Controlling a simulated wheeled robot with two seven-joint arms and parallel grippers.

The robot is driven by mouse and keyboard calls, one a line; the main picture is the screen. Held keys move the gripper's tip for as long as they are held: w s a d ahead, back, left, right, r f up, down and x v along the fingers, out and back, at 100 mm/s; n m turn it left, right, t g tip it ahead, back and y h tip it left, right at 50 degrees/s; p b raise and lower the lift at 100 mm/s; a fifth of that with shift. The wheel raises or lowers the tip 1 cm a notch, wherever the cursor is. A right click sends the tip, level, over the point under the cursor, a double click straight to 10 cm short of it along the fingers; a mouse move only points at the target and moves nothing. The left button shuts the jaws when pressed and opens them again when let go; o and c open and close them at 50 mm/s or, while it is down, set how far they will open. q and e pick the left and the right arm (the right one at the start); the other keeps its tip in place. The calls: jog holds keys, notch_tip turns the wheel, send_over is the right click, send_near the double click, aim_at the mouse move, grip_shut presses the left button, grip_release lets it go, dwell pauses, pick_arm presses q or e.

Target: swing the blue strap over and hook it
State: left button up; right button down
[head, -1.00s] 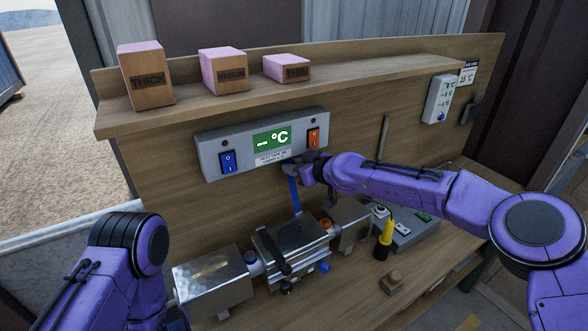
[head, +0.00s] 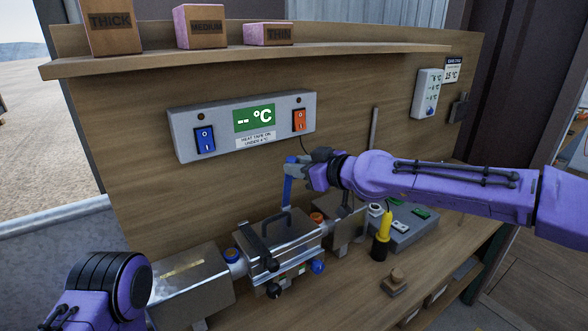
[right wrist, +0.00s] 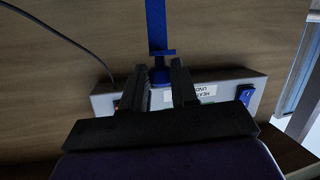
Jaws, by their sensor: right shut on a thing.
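The blue strap (head: 288,192) stands nearly upright behind the metal pipe box (head: 285,240) with the black bar handle (head: 254,246). My right gripper (head: 303,166) is shut on the strap's upper end, in front of the wooden back panel and below the display box. In the right wrist view the strap (right wrist: 155,25) runs from the top of the picture down to a wider blue end piece at the fingertips (right wrist: 160,72). The strap's lower end is hidden behind the pipe box. Of my left arm only a purple link shows at the lower left; its gripper is out of view.
The display box (head: 245,125) has a blue and an orange switch. A yellow-handled tool (head: 383,235) stands by a grey box (head: 405,230). Foam blocks labelled THICK, MEDIUM and THIN (head: 268,34) sit on the shelf.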

jog(key=shift+s+d+f, duration=0.1)
jog(key=shift+s+f, duration=0.4)
jog(key=shift+f, duration=0.35)
jog(key=c, duration=0.9)
grip_release()
jog(key=shift+o, duration=0.2)
jog(key=v, duration=0.9)
jog(key=shift+d+r+p, duration=0.25)
jog(key=shift+d+p, duration=0.1)
jog(key=shift+p, duration=0.05)
